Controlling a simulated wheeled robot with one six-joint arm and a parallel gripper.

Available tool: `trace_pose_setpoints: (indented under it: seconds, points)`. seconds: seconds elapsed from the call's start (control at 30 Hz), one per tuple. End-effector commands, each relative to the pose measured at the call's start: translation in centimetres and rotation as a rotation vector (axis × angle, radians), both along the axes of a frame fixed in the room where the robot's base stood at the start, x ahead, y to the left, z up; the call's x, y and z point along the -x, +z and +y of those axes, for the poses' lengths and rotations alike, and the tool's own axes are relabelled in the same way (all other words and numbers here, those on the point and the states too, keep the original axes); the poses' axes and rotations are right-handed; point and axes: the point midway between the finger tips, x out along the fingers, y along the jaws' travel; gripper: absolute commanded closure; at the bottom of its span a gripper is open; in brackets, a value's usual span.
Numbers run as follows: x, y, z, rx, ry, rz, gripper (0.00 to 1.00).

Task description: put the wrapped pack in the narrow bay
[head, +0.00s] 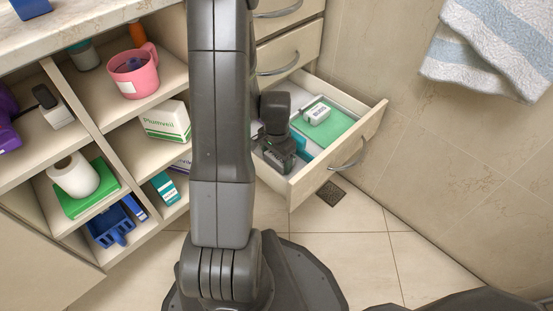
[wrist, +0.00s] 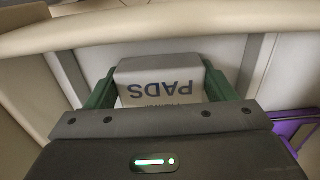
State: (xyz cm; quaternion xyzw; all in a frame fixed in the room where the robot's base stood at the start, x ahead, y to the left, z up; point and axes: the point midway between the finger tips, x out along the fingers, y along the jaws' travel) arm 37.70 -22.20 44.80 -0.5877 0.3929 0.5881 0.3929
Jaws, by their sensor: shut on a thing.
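The wrapped pack (wrist: 160,84) is pale grey-white with dark "PADS" lettering, upside down in the wrist view. My gripper (wrist: 158,70) is shut on it, with a green finger on each side. In the head view my gripper (head: 276,160) reaches down at the front left of the open drawer (head: 318,175), and I cannot make out the pack there. In the wrist view a grey divider (wrist: 252,65) and another divider (wrist: 68,78) run from the cream drawer wall on either side of the pack. I cannot tell how deep the pack sits between them.
The drawer also holds a green item (head: 328,132) with a white device (head: 317,114) on it, and a teal item (head: 299,141). A purple thing (wrist: 292,124) shows at right in the wrist view. Open shelves with a pink mug (head: 133,72) stand at left.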

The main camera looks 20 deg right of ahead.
Motion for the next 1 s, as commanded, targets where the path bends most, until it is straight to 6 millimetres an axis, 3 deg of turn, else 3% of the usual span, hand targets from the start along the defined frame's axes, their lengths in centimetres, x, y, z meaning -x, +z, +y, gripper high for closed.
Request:
trace_pose_setpoints:
  seconds: [0.23,0.27,0.33,0.37,0.73,1.0]
  points:
    - [0.0,-0.4,0.0,0.000,0.000,0.000,0.48]
    - [0.0,-0.3,0.0,0.000,0.000,0.000,0.17]
    - [0.0,-0.2,0.0,0.000,0.000,0.000,0.03]
    - [0.0,-0.2,0.0,0.000,0.000,0.000,0.01]
    - [0.0,0.4,0.0,0.001,0.000,-0.001,0.01]
    - [-0.1,6.0,-0.1,0.002,0.000,-0.005,0.01]
